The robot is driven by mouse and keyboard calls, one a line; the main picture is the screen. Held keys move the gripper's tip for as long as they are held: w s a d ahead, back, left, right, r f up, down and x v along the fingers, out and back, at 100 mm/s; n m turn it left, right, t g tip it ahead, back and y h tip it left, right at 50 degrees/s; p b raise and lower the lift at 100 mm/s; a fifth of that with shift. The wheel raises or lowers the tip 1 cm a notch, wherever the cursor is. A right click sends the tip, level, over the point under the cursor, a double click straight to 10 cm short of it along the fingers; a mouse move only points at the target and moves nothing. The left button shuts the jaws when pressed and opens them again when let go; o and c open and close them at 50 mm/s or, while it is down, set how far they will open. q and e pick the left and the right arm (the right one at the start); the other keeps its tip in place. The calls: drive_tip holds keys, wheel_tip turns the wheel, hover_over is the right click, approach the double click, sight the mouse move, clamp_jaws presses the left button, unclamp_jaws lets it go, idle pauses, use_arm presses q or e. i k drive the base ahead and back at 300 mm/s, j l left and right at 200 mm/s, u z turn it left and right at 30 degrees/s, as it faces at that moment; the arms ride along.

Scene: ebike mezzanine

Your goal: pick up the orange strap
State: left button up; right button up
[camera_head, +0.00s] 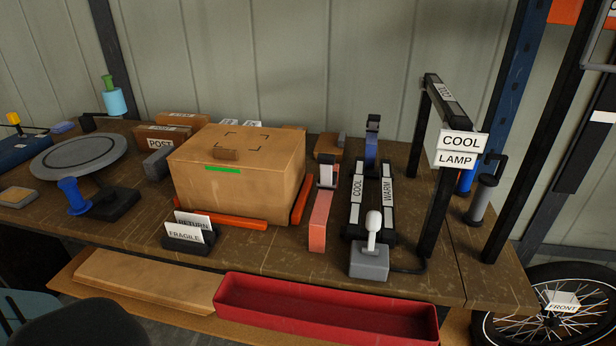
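A salmon-orange strap (319,222) with a pale grey buckle at its far end lies on the brown workbench (275,255). It is to the right of the cardboard box and left of the black frame with the COOL and WARM labels. Nothing covers it from this view. Neither of my grippers is in view.
A large cardboard box (235,175) has orange-red bars (235,222) along its base. A black frame (357,190), a blue strap (371,150), a grey joystick block (369,262) and a lamp post (432,215) stand right of the strap. A red tray (325,312) sits below the bench edge.

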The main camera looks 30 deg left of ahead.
sight(317, 225)
drive_tip(key=i+j+u, duration=0.45)
drive_tip(key=i, duration=0.3)
drive_tip(key=i+j+u, duration=0.2)
drive_tip(key=i, duration=0.15)
drive_tip(key=l, duration=0.1)
